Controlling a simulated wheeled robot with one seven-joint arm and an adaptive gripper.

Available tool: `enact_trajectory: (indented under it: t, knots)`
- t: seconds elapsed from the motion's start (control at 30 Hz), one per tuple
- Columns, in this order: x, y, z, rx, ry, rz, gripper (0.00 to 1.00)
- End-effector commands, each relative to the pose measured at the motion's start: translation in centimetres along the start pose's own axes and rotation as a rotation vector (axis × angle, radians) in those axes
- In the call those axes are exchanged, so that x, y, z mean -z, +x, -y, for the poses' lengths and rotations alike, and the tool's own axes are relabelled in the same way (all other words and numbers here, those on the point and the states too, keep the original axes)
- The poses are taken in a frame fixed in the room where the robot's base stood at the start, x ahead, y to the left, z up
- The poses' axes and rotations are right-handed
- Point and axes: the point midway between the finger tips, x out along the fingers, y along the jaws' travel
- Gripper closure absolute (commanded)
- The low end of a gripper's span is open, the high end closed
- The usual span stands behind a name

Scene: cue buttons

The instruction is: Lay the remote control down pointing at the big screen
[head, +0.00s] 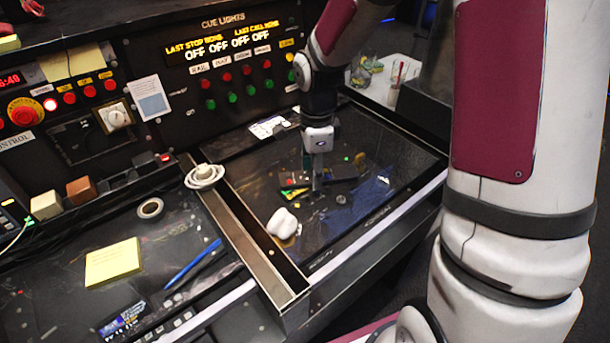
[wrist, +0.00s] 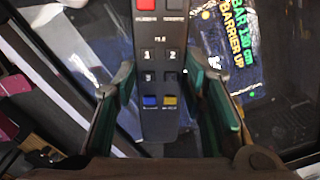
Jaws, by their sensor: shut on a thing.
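The remote control (wrist: 158,55) is a dark, long handset with a red button, numbered keys, and blue and yellow keys near its lower end. In the wrist view it runs lengthwise up the picture between the two fingers of my gripper (wrist: 162,88), which is shut on it. Its far end is cut off by the top edge. In the head view my gripper (head: 317,183) is low over the dark glossy right-hand desk panel (head: 345,222); I cannot clearly make out the remote there or tell whether it touches the panel. I cannot tell which surface is the big screen.
A blue patch with yellow and green "BARRIER UP" lettering (wrist: 238,40) lies right of the remote. A white rounded object (head: 283,223) sits on the panel's near left. A metal strip (head: 232,220) divides off the left desk, with yellow notes (head: 112,262) and a blue pen (head: 193,264).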

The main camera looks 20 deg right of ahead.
Motion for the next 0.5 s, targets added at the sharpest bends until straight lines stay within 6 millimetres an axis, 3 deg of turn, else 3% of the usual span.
enact_trajectory:
  t: [0.2,0.37,0.5]
  knots:
    - [-1.8,0.3,2.2,0.0,-0.001,0.0,0.94]
    - [-1.9,1.0,2.3,-0.002,0.0,-0.001,0.94]
    - [-1.9,2.9,2.2,-0.004,0.0,0.0,0.94]
